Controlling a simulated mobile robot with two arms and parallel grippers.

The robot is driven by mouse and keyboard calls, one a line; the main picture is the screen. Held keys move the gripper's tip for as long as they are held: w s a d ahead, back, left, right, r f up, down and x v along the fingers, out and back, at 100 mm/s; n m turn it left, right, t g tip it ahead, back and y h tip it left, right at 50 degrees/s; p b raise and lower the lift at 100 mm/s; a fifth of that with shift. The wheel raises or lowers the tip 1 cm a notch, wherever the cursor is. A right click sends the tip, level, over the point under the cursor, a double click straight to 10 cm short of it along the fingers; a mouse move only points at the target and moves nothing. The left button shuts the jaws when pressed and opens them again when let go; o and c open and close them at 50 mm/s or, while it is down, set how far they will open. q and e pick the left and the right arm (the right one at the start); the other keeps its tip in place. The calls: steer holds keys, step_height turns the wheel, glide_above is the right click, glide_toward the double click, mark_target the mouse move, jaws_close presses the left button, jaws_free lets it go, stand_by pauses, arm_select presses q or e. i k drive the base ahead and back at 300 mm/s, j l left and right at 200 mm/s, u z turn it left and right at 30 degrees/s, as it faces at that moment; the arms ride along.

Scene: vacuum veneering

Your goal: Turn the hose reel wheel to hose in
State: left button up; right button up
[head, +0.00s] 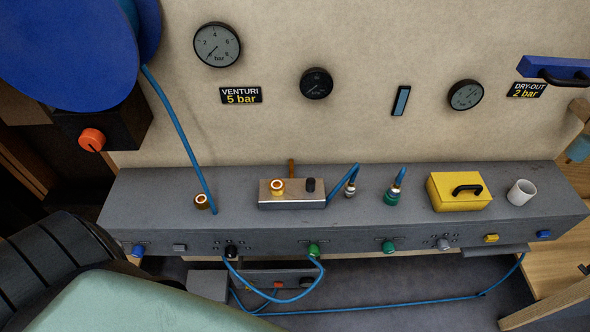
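The hose reel (65,50) is a large blue disc at the upper left, cut off by the frame's edge. A blue hose (178,120) runs down from it to the grey bench unit (370,187). Under the reel is a black box (125,125) with an orange round knob (92,140) on its face. The knob carries a small dark pointer mark; any lettering around it is too small to read. Neither of my grippers is in view.
A brass fitting (202,202), a metal block (293,200), a yellow box (459,191) and a white cup (521,192) stand on the bench unit. Gauges, including one marked bar (217,45), hang on the wall. Blue hoses (380,304) loop below.

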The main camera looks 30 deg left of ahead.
mark_target(93, 140)
steer(key=u, duration=2.25)
steer(key=i+j+z, duration=0.1)
steer(key=j+z, duration=0.2)
steer(key=z, duration=0.15)
steer(key=j+z, duration=0.45)
steer(key=i+l, duration=0.05)
